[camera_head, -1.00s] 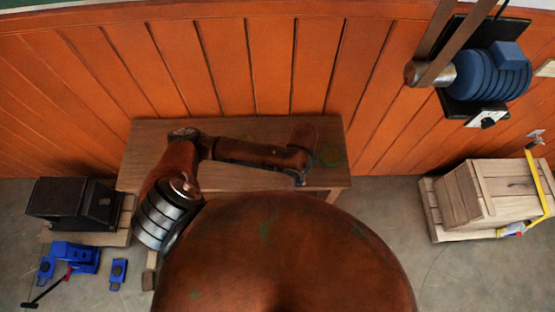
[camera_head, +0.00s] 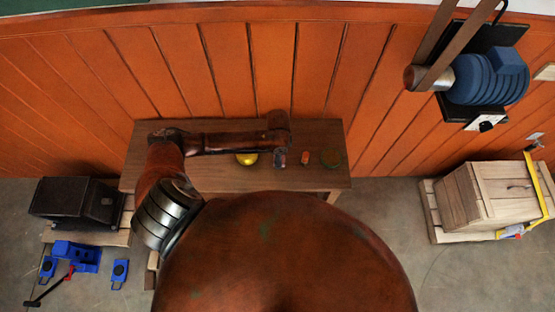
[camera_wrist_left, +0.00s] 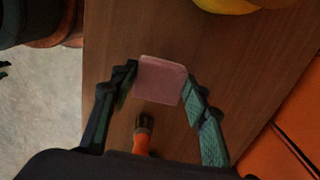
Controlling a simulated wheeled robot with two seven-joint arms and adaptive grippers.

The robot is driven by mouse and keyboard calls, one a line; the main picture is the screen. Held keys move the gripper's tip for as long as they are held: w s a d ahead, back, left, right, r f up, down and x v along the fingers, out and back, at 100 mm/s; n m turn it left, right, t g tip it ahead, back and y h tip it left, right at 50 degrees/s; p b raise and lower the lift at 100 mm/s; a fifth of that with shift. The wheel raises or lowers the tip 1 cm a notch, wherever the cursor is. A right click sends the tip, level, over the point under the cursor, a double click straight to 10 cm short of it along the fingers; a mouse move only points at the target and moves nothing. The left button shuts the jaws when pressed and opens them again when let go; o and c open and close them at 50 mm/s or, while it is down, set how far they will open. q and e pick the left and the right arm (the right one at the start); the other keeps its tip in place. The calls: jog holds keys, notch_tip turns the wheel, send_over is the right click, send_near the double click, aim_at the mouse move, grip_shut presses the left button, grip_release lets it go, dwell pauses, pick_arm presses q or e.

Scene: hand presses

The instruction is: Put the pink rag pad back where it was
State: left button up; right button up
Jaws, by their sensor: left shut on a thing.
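The pink rag pad (camera_wrist_left: 161,80) is between the fingertips of my left gripper (camera_wrist_left: 160,76) in the left wrist view, and the gripper is shut on it. Wood of the workbench (camera_wrist_left: 240,60) lies behind the pad; I cannot tell whether the pad touches it. In the head view my left gripper (camera_head: 280,160) is over the middle-right of the workbench (camera_head: 215,178), and the pad is hard to make out there. My right gripper is not in view.
A yellow round object (camera_head: 247,159) is left of the gripper. The orange wall (camera_head: 230,70) rises behind.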

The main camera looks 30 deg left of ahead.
pick_arm(q)
notch_tip(320, 180, down, 2)
jog(key=shift+f+p, duration=0.2)
jog(key=shift+p, duration=0.15)
jog(key=shift+f, duration=0.35)
jog(key=o, duration=1)
notch_tip(320, 180, up, 11)
jog(key=shift+f+b, duration=0.1)
jog(key=shift+b, duration=0.35)
jog(key=shift+r, duration=0.6)
